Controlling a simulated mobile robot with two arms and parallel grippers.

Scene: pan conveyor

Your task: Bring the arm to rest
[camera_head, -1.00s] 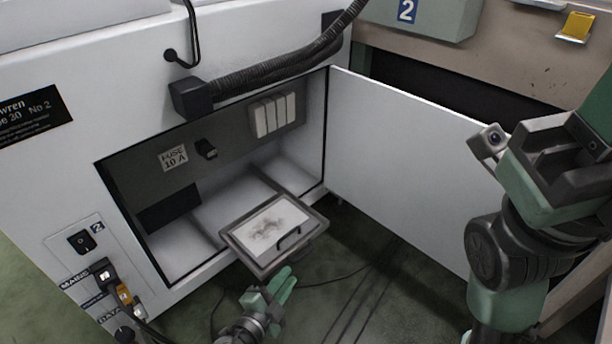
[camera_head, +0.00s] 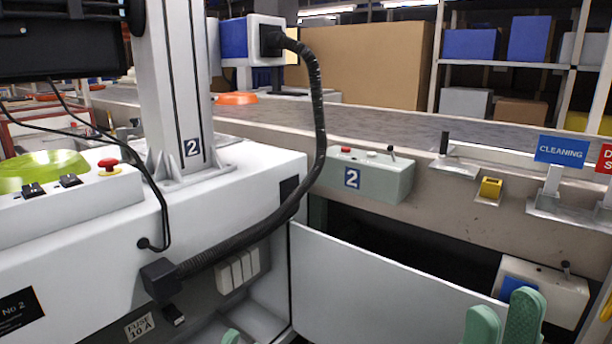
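My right gripper (camera_head: 503,318) comes in at the bottom right edge. Its two green fingers stand upright with a narrow gap between them and nothing in the gap, so it looks open and empty. It is in front of the open white cabinet door (camera_head: 385,290). Of my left gripper only a small green tip (camera_head: 231,337) shows at the bottom edge, in front of the open cabinet; whether it is open or shut is hidden.
A white machine cabinet (camera_head: 240,150) with a thick black hose (camera_head: 318,130) fills the left. A green control box (camera_head: 372,176) sits on the conveyor's side, with a yellow bracket (camera_head: 489,188) and a CLEANING sign (camera_head: 560,151) to its right. Shelves stand behind.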

